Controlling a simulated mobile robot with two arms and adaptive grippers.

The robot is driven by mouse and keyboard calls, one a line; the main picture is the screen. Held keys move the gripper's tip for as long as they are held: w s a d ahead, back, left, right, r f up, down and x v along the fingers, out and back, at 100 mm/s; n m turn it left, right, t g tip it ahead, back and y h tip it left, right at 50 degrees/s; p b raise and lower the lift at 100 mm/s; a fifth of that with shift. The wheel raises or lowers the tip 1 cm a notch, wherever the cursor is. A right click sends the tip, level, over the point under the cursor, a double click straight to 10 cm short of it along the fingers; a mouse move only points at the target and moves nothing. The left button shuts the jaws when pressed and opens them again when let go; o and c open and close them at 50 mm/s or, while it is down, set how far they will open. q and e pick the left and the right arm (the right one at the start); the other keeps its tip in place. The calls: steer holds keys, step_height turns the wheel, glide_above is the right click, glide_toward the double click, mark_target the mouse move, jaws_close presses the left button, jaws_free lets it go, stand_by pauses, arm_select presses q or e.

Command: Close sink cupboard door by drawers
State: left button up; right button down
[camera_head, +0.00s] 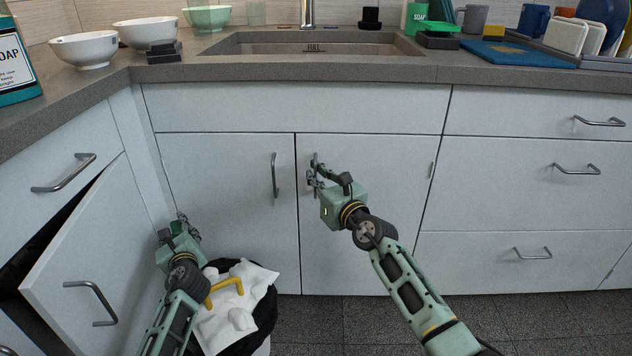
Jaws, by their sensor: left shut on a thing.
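The sink cupboard door by the drawers (375,235) is the right one of two white doors under the sink. It looks flush or nearly so with the cabinet front. A small upright fitting (432,170) shows near its right edge. My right gripper (313,172) is in front of this door's upper left edge. I cannot tell whether it touches the door or how far its fingers are apart. My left gripper (184,222) is low on the left, in front of the left sink door (225,195). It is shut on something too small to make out.
A bin with a black bag (262,325) and white and yellow litter is beside my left arm. Drawers (530,185) line the right. The counter (400,72) carries bowls and dishes. Floor at right is clear.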

arm_select(q)
steer(key=shift+a, duration=0.1)
arm_select(e)
steer(key=shift+w+d, duration=0.1)
steer(key=shift+w, duration=0.05)
steer(key=c, duration=1.9)
jaws_free()
steer(key=v, duration=1.2)
